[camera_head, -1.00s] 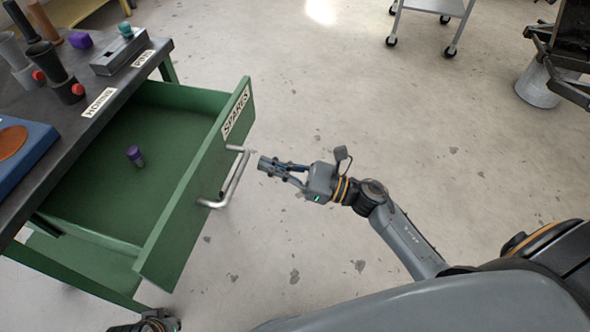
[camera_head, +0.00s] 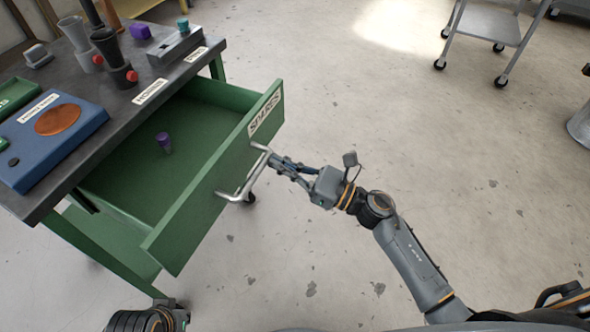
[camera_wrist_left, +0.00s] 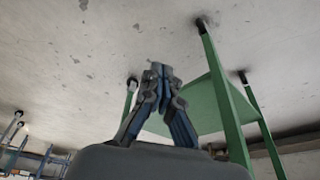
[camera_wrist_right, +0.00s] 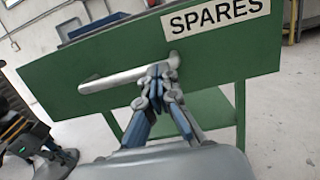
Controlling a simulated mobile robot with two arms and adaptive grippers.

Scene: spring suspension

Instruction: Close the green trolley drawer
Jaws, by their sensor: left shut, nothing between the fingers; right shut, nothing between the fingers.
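The green trolley drawer (camera_head: 190,205) stands open, pulled out from under the dark trolley top, with a "SPARES" label on its front. A purple-capped item (camera_head: 163,141) is inside. The silver bar handle (camera_head: 243,180) is on its front; it also shows in the right wrist view (camera_wrist_right: 125,77). My right gripper (camera_head: 274,160) is shut and empty, its tips at the far end of the handle near the drawer front; I cannot tell if they touch. My left gripper (camera_wrist_left: 160,72) is shut and empty, low by the trolley's green legs in the left wrist view.
On the trolley top (camera_head: 132,112) stand a blue box (camera_head: 85,125), a grey block (camera_head: 176,47) and dark cylindrical holders (camera_head: 115,58). A grey cart (camera_head: 487,28) stands at the back right.

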